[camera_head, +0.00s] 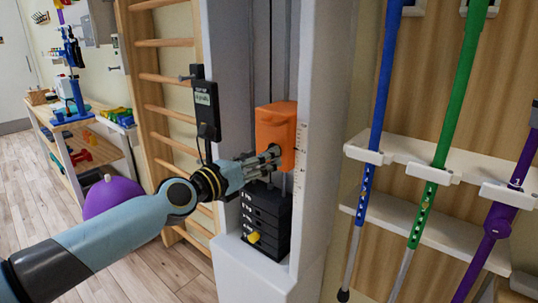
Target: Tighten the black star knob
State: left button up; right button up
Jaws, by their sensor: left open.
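An orange block (283,120) sits on the upright column of a white weight machine, above a black weight stack (264,217). My left arm comes in from the lower left. My left gripper (276,155) is at the lower front of the orange block, with its fingers pointing right towards it. The fingers are apart, and I cannot tell whether they touch the block. My right gripper is out of view.
A black box with a small display (206,108) hangs left of the column. Wooden wall bars (164,78) stand behind it. Blue, green (455,100) and purple poles stand in a white rack at right. A purple ball (112,196) and a shelf are at left.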

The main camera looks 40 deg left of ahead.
pick_arm(q)
jog(key=shift+w, duration=1.6)
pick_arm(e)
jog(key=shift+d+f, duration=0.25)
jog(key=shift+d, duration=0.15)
pick_arm(q)
jog(key=shift+c, duration=0.3)
jog(key=c, duration=1.1)
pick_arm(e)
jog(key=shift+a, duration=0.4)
pick_arm(q)
jog(key=shift+m, duration=0.4)
